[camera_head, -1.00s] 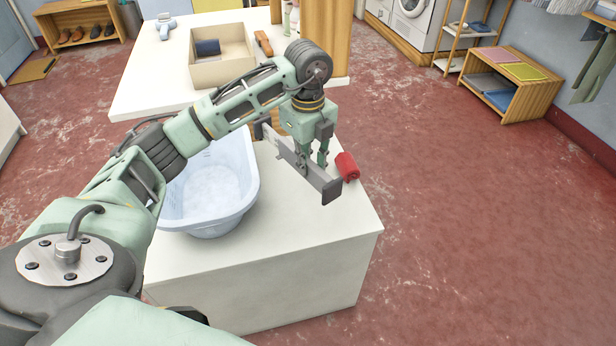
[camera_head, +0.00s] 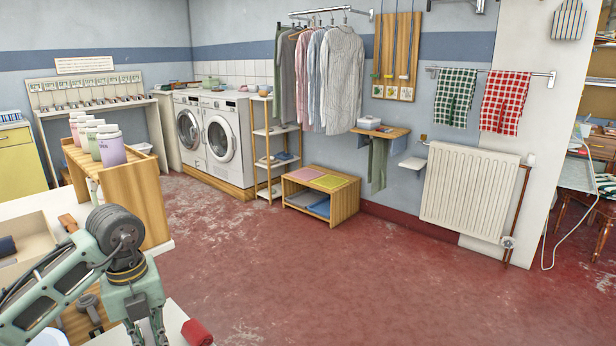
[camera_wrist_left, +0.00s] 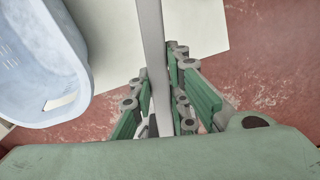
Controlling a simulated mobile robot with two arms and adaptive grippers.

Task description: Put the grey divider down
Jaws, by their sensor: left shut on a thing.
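The grey divider (camera_wrist_left: 152,45) is a long flat strip. In the left wrist view it runs from between my left fingers up past the top edge of the picture. My left gripper (camera_wrist_left: 160,95) is shut on it, with green and grey fingers on both sides. In the head view my left gripper (camera_head: 147,332) is at the bottom left, its fingertips cut off by the picture edge, and I cannot make out the divider there. How high the divider is above the white counter (camera_wrist_left: 207,28) cannot be told. My right gripper is not in view.
A pale blue tub (camera_wrist_left: 38,62) is left of the divider. A red roll (camera_head: 197,333) lies near my left gripper. A wooden stand (camera_head: 125,185) with several jars is behind. Open red floor (camera_head: 330,270) spreads to the right, before a low wooden shelf (camera_head: 345,205).

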